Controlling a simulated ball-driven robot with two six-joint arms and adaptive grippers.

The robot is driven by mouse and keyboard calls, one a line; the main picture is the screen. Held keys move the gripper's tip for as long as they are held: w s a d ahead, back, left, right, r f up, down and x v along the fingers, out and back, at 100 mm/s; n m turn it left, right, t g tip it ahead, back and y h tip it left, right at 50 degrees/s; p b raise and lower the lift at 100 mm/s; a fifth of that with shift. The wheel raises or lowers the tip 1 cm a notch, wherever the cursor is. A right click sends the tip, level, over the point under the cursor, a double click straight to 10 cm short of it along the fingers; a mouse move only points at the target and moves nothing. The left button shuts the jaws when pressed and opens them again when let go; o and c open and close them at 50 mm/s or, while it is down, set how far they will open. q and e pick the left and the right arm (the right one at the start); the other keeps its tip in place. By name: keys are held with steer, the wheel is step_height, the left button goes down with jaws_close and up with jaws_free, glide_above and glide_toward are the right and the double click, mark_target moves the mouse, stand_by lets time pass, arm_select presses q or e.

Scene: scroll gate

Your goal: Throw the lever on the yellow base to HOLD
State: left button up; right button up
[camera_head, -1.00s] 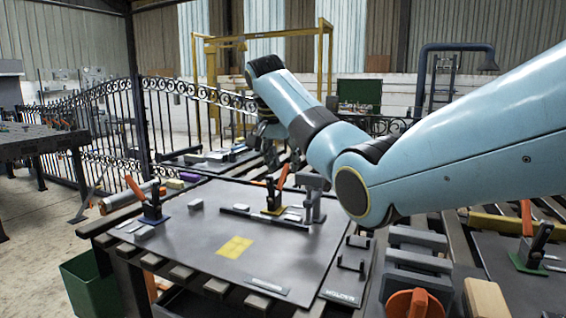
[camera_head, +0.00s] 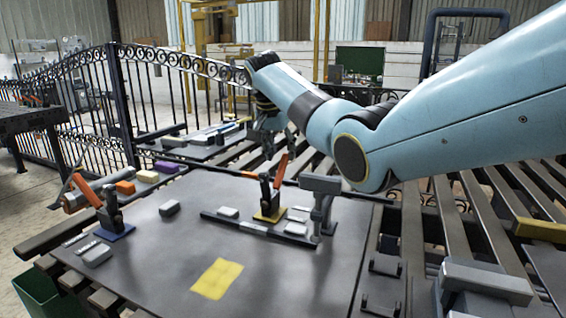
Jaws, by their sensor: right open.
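The lever on the yellow base (camera_head: 270,214) stands on the dark grey plate in the middle of the view. Its orange handle (camera_head: 281,168) points up, leaning slightly right, above a dark clamp body (camera_head: 266,192). My right gripper (camera_head: 268,142) hangs from the light blue arm, above and behind the lever in the picture, apart from the handle. Its jaws are open and look empty, though the fingers are small and dark against the background. I cannot read any HOLD mark near the lever. My left gripper is out of view.
Another orange-handled lever on a blue base (camera_head: 115,233) stands at the left. A grey post with a block on top (camera_head: 320,190) stands just right of the yellow base. A low dark rail and small grey blocks (camera_head: 96,255) lie around. The plate near the yellow patch (camera_head: 217,278) is clear.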

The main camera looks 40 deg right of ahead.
mark_target(283, 161)
steer(key=x, duration=0.3)
steer(key=shift+w+d+f, duration=0.15)
steer(key=shift+d+f, duration=0.1)
steer(key=shift+f, duration=0.3)
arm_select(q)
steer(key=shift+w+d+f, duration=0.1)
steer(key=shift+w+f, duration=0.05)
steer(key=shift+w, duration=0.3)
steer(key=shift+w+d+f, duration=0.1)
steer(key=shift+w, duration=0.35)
arm_select(e)
steer(key=shift+c, duration=0.7)
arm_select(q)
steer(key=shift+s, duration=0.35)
arm_select(e)
jaws_close()
